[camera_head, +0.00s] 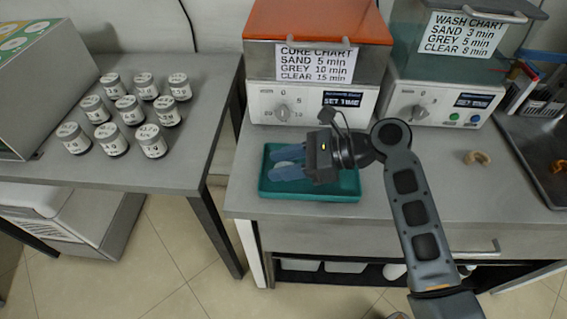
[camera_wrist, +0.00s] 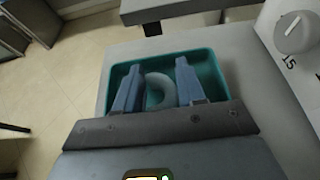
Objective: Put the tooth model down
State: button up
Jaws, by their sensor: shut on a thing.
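The tooth model (camera_wrist: 160,88) is a pale grey, U-shaped arch between my gripper's blue fingers in the wrist view. My gripper (camera_wrist: 159,68) is shut on it, and it also shows in the head view (camera_head: 277,163). The gripper and model are over the teal tray (camera_head: 310,196), whose rim also shows in the wrist view (camera_wrist: 107,88). Whether the model touches the tray floor I cannot tell. In the head view the model is mostly hidden by the fingers.
A second, tan arch (camera_head: 477,158) lies on the counter at right. The orange-lidded cure machine (camera_head: 315,65) and the wash machine (camera_head: 450,75) stand behind. Several labelled jars (camera_head: 130,110) stand on the left table. A dark metal tray (camera_head: 535,150) is at far right.

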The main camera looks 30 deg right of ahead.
jog(key=o, duration=1)
jog(key=p+v, duration=0.1)
jog(key=v, duration=1.1)
